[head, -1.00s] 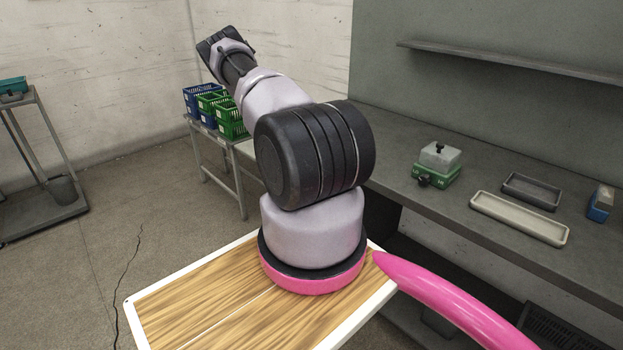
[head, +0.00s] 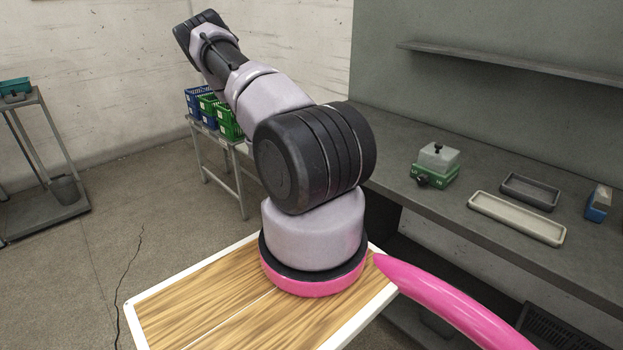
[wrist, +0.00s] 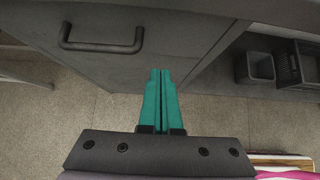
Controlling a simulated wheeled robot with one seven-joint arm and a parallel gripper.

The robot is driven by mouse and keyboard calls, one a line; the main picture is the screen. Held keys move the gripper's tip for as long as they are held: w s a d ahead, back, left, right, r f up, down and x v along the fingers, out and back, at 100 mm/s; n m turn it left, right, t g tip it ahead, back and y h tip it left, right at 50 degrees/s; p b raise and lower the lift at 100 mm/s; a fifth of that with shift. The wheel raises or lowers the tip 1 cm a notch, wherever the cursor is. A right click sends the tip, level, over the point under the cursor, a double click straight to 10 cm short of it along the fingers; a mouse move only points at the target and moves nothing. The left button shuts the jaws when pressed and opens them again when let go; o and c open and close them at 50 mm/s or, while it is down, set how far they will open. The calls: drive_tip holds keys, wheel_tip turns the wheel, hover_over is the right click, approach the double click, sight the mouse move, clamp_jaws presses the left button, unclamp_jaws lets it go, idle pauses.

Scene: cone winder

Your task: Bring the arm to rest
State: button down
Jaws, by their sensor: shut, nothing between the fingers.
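My gripper (wrist: 160,72) shows in the wrist view with its two teal fingers side by side and touching, with nothing between them. It points toward a dark grey cabinet front (wrist: 190,30) and the floor. In the head view my arm rises from its pink-ringed base and reaches up and away to the upper left. My gripper's fingers are hidden there behind the arm.
A bench (head: 420,210) along the right carries a green box with a clear top (head: 436,165), a pale tray (head: 515,218) and a dark tray (head: 530,189). Blue and green baskets (head: 228,124) stand on a table behind my arm. A cart (head: 40,190) stands far left.

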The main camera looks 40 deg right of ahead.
drive_tip(key=v, duration=0.5)
drive_tip(key=shift+a, duration=0.1)
drive_tip(key=shift+w+r, duration=0.1)
drive_tip(key=a+r+m+y, duration=0.1)
drive_tip(key=a+r+m, duration=0.3)
drive_tip(key=r, duration=0.6)
drive_tip(key=s+a+r+m+t+y, duration=0.1)
drive_tip(key=a+r+m, duration=0.35)
drive_tip(key=r, duration=0.55)
drive_tip(key=a+r+m+y, duration=0.1)
drive_tip(key=a+r+m, duration=0.3)
drive_tip(key=r, duration=0.5)
drive_tip(key=s+a+r+m+t+y, duration=0.5)
drive_tip(key=s+a+r+m+y, duration=0.3)
drive_tip(key=s+a+r, duration=1.3)
drive_tip(key=a+m, duration=0.2)
drive_tip(key=a, duration=0.1)
drive_tip(key=shift+s+t, duration=0.15)
drive_tip(key=shift+t, duration=0.25)
drive_tip(key=shift+d+r, duration=0.1)
drive_tip(key=shift+r, duration=0.05)
